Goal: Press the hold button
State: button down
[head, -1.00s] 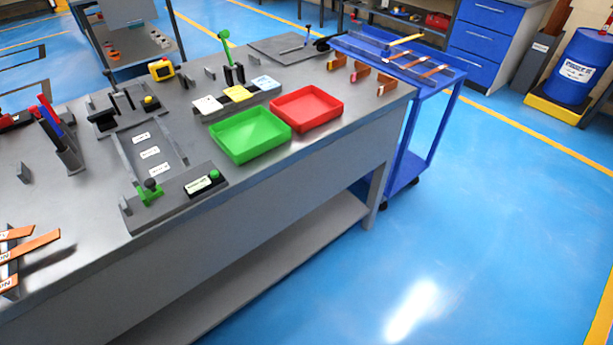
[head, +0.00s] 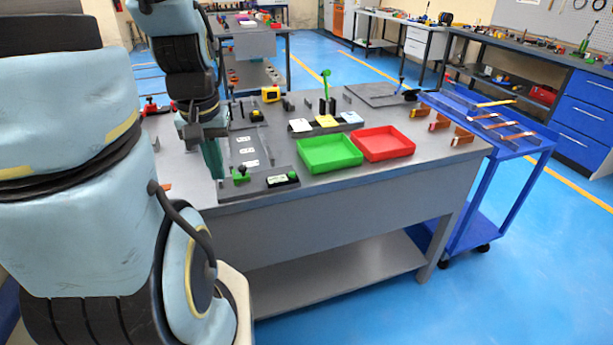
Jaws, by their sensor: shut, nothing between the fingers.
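A bending fixture (head: 236,190) lies on the grey workbench, with a dark base and several white labels too small to read. A green button (head: 292,176) with a white label beside it sits at the fixture's front right; I cannot read whether it says hold. A black knob on a green block (head: 241,173) is at the front left. A black part with a yellow piece (head: 256,115) is at the fixture's back. My gripper (head: 214,172) points down at the fixture's left edge, shut and empty, left of the green button. I cannot tell its exact height.
A green tray (head: 329,163) and a red tray (head: 386,154) lie right of the fixture. Upright posts with a green-topped lever (head: 326,88) stand behind the trays. A blue cart (head: 540,145) with copper bars is at the right.

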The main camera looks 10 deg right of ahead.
jog(key=m+t+y+p, duration=0.4)
jog(key=m+y, duration=0.3)
jog(key=m, duration=0.9)
send_over(292, 174)
jog(key=d, duration=0.1)
jog(key=shift+d+f, duration=0.1)
jog(key=shift+f, duration=0.25)
jog(key=shift+f+b, duration=0.1)
jog(key=shift+b, duration=0.2)
notch_tip(292, 174, down, 9)
jog(key=b, duration=0.6)
jog(key=shift+f+b, duration=0.25)
jog(key=shift+b, duration=0.25)
